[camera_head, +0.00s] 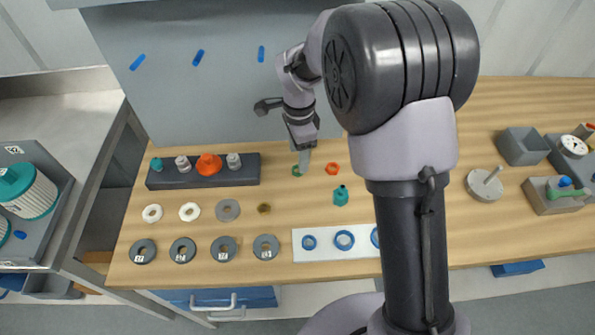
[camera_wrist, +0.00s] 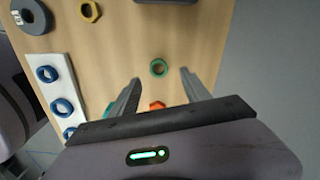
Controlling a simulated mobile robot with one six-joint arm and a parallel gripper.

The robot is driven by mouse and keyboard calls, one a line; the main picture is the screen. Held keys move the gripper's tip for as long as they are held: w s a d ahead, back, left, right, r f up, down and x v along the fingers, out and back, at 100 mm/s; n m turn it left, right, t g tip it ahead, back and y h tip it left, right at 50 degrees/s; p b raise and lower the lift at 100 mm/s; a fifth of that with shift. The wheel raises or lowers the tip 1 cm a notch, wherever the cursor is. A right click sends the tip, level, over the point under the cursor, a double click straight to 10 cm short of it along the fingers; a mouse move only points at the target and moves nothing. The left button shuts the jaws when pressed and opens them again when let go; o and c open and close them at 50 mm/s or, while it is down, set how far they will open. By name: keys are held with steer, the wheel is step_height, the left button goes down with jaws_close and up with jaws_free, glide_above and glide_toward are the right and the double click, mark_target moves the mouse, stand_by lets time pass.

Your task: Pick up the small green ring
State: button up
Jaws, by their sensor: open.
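The small green ring (camera_wrist: 159,68) lies flat on the wooden table in the wrist view, just beyond and between my fingertips. In the head view the ring (camera_head: 296,170) shows at the tip of my gripper (camera_head: 304,160), partly hidden by it. My gripper (camera_wrist: 158,80) is open in the wrist view, with one finger on each side and nothing between them in its hold. I cannot tell its exact height above the table.
An orange ring (camera_head: 332,168) lies right of the green one, and a teal fitting (camera_head: 341,195) stands nearer. A dark rack (camera_head: 203,171) with several fittings is to the left. A white strip (camera_head: 325,244) with blue rings lies at the front. A grey panel (camera_head: 220,80) rises behind.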

step_height(320, 180, down, 5)
steer(key=shift+s+r+b, duration=0.1)
steer(key=shift+r+b, duration=0.1)
steer(key=shift+b, duration=0.85)
steer(key=shift+r, duration=0.15)
steer(key=shift+c, duration=0.2)
steer(key=shift+a, duration=0.1)
jaws_close()
